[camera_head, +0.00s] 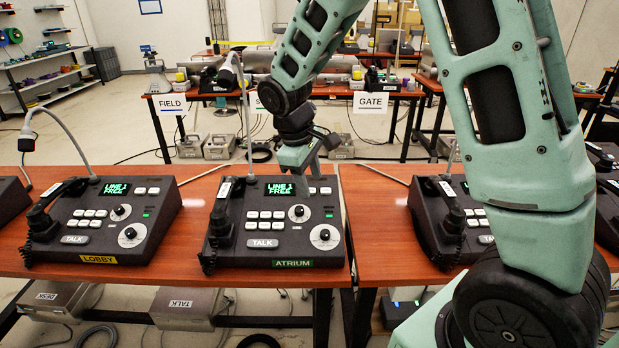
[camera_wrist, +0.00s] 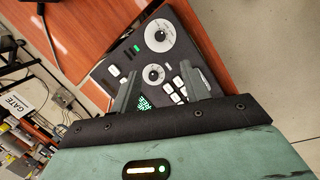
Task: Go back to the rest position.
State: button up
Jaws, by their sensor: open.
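My gripper (camera_head: 318,158) is above the back right of the ATRIUM paging phone (camera_head: 276,220) on the red-brown table (camera_head: 190,210). The phone has a dark case, white keys, two round knobs, a handset at its left and a green screen reading LINE 1 FREE. In the wrist view my gripper (camera_wrist: 162,88) is open and empty, with its fingers apart over the phone's panel (camera_wrist: 130,62). Its fingertips look clear of the keys, though the gap to the panel is hard to tell.
The LOBBY phone (camera_head: 104,216) stands to the left, its screen also reading LINE 1 FREE. Another phone (camera_head: 441,215) stands to the right, partly behind my arm. Gooseneck microphones rise behind the phones. A back table holds FIELD (camera_head: 172,104) and GATE (camera_head: 370,103) signs. Floor lies between the tables.

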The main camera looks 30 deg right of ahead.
dwell(0.3)
jog(key=s+a+r+n+y, duration=0.1)
jog(key=s+a+r+y, duration=0.15)
jog(key=s+a, duration=1.8)
jog(key=s, duration=0.5)
jog(key=shift+r+n+y, duration=0.3)
jog(key=shift+y, duration=0.15)
